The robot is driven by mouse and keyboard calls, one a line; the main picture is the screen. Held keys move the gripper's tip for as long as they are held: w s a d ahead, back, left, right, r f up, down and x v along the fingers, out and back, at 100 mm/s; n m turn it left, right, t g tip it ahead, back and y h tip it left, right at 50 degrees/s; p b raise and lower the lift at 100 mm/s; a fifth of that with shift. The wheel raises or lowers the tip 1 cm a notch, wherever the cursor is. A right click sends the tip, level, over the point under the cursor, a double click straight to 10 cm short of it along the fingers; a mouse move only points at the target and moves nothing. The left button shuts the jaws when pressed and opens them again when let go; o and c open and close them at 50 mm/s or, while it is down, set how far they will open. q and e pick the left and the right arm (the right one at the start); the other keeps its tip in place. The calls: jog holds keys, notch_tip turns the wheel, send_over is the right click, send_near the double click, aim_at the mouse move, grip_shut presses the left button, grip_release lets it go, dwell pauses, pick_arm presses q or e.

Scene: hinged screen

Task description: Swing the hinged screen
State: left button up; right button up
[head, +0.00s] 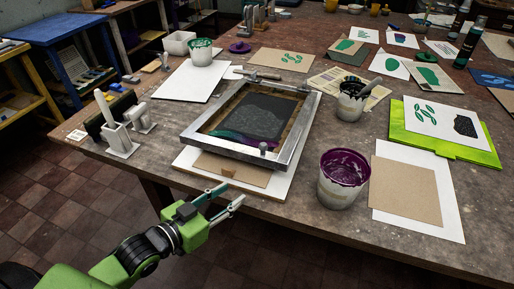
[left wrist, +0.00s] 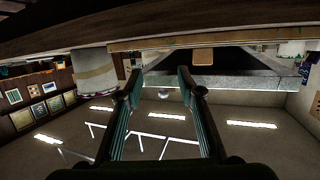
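The hinged screen (head: 211,139) is a silver metal frame around dark mesh, with purple and green ink along its near side. It lies down over a white board (head: 193,171) with brown paper at its near edge. A hinge bar with clamps (head: 262,77) is at its far side. A small knob (head: 263,147) stands on its near rail. My left gripper (head: 234,194) is open and empty, in front of the near edge and apart from it. The left wrist view looks upside down; the rail (left wrist: 225,83) and knob (left wrist: 163,95) show beyond the open fingers (left wrist: 159,78). My right gripper is out of view.
A tub of purple ink (head: 343,178) stands close right of the screen; its side shows in the left wrist view (left wrist: 95,72). A dark ink tub (head: 351,101) is behind it. A squeegee rack (head: 117,137) stands left. Paper sheets lie right. The table's front edge is near my arm.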

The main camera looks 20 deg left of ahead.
aim_at(260, 149)
pick_arm(q)
notch_tip(260, 149, up, 7)
jog(key=w+t+h, duration=0.2)
jog(key=shift+m, duration=0.3)
jog(key=x, duration=0.4)
jog(key=p+x, duration=0.1)
jog(key=x, duration=0.3)
jog(key=p+x, duration=0.1)
jog(key=x, duration=0.4)
jog(key=shift+a+r, duration=0.1)
jog(key=shift+r, duration=0.1)
grip_shut()
